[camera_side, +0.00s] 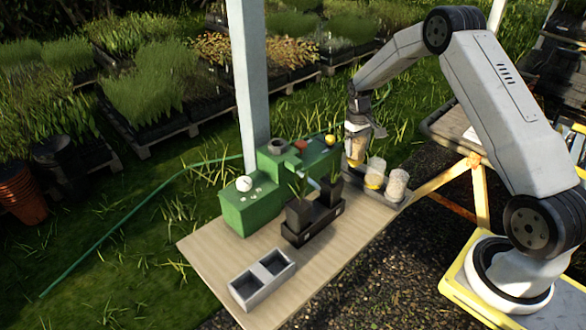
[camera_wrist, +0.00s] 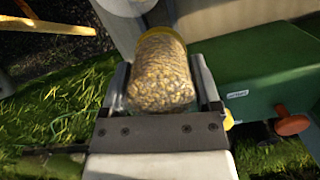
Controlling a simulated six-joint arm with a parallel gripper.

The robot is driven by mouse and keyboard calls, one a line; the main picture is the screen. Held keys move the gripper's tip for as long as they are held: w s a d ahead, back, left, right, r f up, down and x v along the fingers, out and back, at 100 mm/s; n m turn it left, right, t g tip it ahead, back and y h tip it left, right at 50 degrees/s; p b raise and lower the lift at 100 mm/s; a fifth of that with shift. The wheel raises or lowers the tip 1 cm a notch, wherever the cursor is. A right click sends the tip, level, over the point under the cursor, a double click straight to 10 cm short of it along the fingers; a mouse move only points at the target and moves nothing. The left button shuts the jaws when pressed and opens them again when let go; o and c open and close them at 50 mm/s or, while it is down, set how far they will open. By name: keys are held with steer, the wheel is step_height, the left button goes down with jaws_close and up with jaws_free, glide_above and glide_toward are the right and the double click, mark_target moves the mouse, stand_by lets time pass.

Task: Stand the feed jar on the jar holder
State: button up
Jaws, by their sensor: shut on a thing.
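My gripper (camera_side: 356,144) is shut on a clear jar of yellowish grains with a yellow cap, the feed jar (camera_wrist: 160,72). In the side view the jar (camera_side: 355,153) shows below my gripper, over the far end of a grey tray. I cannot tell whether it touches the tray. In the wrist view the fingers (camera_wrist: 160,92) are on either side of the jar. A grey round collar (camera_side: 278,146) on top of the green machine looks like the jar holder, and it is empty. My gripper is to its right.
Two more jars (camera_side: 375,173) (camera_side: 396,185) stand in the grey tray (camera_side: 402,204). The green machine (camera_side: 248,208) has a white knob and a yellow knob. Dark pots stand in a black tray (camera_side: 314,226). A grey two-compartment box (camera_side: 262,280) is at the front. A pale post rises behind.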

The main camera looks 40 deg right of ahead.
mark_target(356, 158)
steer(key=shift+f, duration=1.95)
steer(key=shift+f, duration=0.4)
steer(key=o, duration=1.2)
steer(key=shift+w+r, duration=0.25)
steer(key=shift+r, duration=1.7)
steer(key=shift+w+r, duration=0.2)
steer(key=shift+r, duration=1.7)
steer(key=shift+d, duration=0.1)
